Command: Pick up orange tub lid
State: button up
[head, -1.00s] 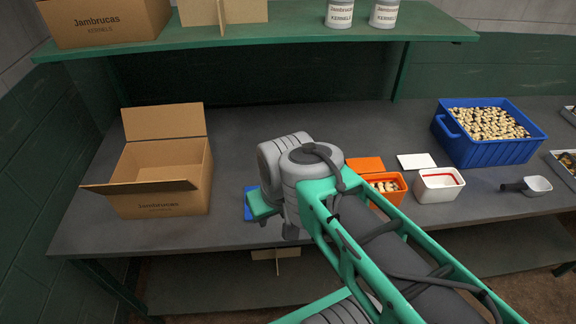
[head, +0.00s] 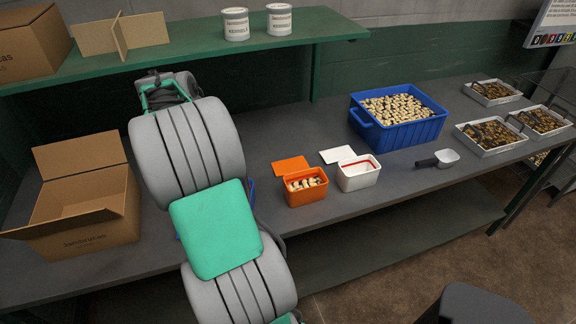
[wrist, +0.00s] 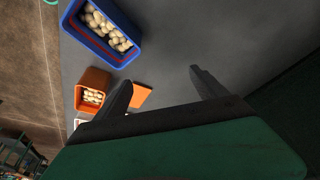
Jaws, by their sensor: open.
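The orange tub lid (head: 290,166) is a flat square lying on the bench behind the orange tub (head: 306,197) in the head view. In the wrist view the lid (wrist: 142,95) shows just beside the left finger, which partly covers it, next to the orange tub (wrist: 92,97) with pale pieces in it. In the head view my arm hides the gripper.
A white tub (head: 358,176) and white lid (head: 344,154) sit right of the orange tub. A blue tub (wrist: 134,50) of pale pieces shows in the wrist view. A big blue crate (head: 398,136), scoop (head: 437,159) and open carton (head: 112,222) share the bench. The green shelf (head: 190,52) overhangs the back.

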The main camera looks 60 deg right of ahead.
jog(key=shift+o, duration=0.6)
jog(key=s+d+f+m+g, duration=0.1)
jog(key=s+d+f+m, duration=0.2)
jog(key=d, duration=0.5)
jog(key=shift+s+d+f+m, duration=0.25)
jog(key=shift+s+m, duration=0.25)
jog(key=shift+s, duration=0.3)
jog(key=m+g, duration=0.2)
jog(key=m, duration=0.2)
send_near(290, 165)
jog(key=shift+s+f+y, duration=0.3)
jog(key=shift+s, duration=0.05)
jog(key=x, duration=0.2)
jog(key=p+x, duration=0.1)
jog(key=x, duration=0.1)
jog(key=p+x, duration=0.1)
jog(key=x, duration=0.2)
jog(key=shift+w+d+f, duration=0.1)
jog(key=shift+w+d, duration=0.05)
jog(key=shift+d, duration=0.15)
jog(key=shift+c, duration=0.3)
jog(key=c, duration=1.4)
